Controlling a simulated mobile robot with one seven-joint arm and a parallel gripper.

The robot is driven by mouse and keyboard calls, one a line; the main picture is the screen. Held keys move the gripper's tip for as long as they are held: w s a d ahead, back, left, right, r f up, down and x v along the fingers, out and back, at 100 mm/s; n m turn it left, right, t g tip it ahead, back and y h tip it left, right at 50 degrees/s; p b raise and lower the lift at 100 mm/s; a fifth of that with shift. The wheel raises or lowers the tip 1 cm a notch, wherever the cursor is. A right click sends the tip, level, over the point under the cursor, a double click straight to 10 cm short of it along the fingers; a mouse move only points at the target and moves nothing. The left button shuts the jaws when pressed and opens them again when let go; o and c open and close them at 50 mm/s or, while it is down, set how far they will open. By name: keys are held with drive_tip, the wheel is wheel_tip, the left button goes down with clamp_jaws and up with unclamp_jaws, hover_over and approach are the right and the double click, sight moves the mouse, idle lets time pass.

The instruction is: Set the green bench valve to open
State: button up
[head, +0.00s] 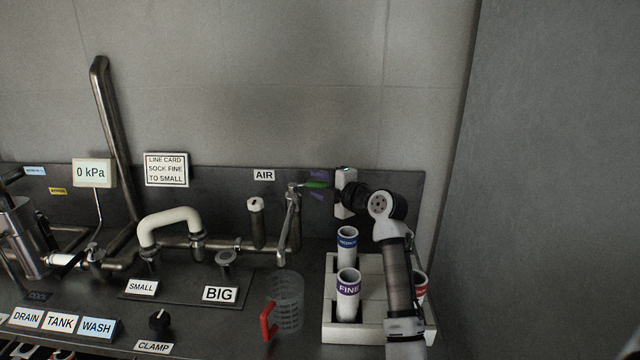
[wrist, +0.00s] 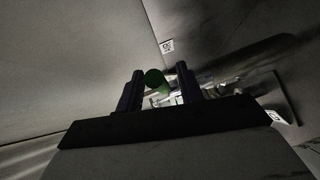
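The green bench valve handle (head: 315,185) sticks out sideways from the metal valve body (head: 293,188) at the top of an upright pipe, below the AIR label. In the wrist view the green handle (wrist: 155,79) shows end-on between my two dark fingers. My gripper (head: 318,185) has one purple fingertip above the handle and one below it. In the wrist view my gripper (wrist: 160,88) is open, with a visible gap between the handle and the right finger. Any contact on the left finger is unclear.
A white rack (head: 370,328) with several labelled tubes stands below my arm. A clear jug (head: 287,300) with a red handle stands left of it. The AIR label (head: 264,175) is on the back panel. A white bent pipe (head: 168,216) is further left.

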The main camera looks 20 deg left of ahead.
clamp_jaws()
